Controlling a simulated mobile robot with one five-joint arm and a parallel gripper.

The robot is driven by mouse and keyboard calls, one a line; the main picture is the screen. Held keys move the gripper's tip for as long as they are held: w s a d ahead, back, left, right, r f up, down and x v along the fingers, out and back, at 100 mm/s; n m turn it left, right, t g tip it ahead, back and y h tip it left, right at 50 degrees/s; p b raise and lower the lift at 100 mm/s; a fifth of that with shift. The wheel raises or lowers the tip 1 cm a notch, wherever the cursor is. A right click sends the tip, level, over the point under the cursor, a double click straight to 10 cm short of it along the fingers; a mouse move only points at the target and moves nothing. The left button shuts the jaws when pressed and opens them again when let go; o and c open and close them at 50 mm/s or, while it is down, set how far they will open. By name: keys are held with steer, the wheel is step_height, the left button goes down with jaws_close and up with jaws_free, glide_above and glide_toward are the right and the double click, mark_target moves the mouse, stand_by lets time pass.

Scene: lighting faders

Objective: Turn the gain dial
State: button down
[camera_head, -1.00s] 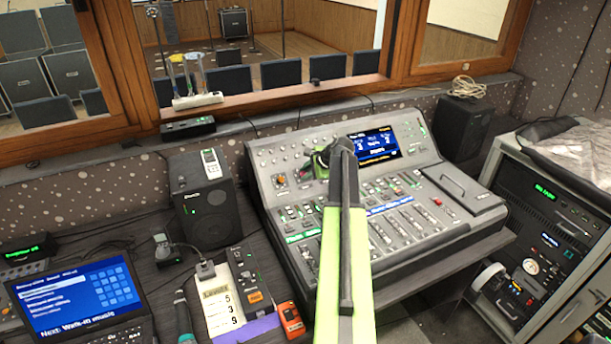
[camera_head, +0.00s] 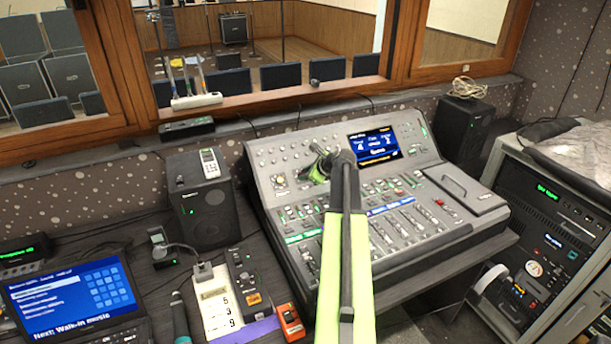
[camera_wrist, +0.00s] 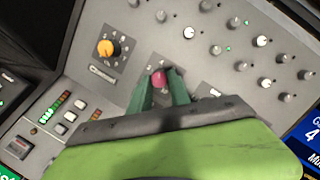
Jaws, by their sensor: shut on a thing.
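The mixing console (camera_head: 262,160) stands below the window, with knobs on its sloped panel. My gripper (camera_wrist: 160,82) has its green fingers down on that panel, closed around a small pink-red knob (camera_wrist: 158,76). In the head view, my arm hides the knob and most of the fingers. A larger orange dial (camera_wrist: 107,48) with marks around it sits up and left of the fingers in the wrist view, apart from them. The lettering is too small to tell which one is labelled gain.
Several small grey knobs (camera_wrist: 189,32) lie up and right of my fingers. The console screen (camera_head: 375,145) is lit at its upper right. Small buttons (camera_wrist: 70,116) are at left in the wrist view. A black speaker (camera_head: 203,207) stands left of the console.

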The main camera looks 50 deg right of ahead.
steer(key=shift+a, duration=0.1)
stand_by(0.3)
steer(key=c, duration=1.2)
jaws_free()
steer(key=p+v, duration=1.1)
steer(key=v, duration=0.6)
steer(key=shift+s, duration=0.2)
steer(key=shift+r, duration=0.1)
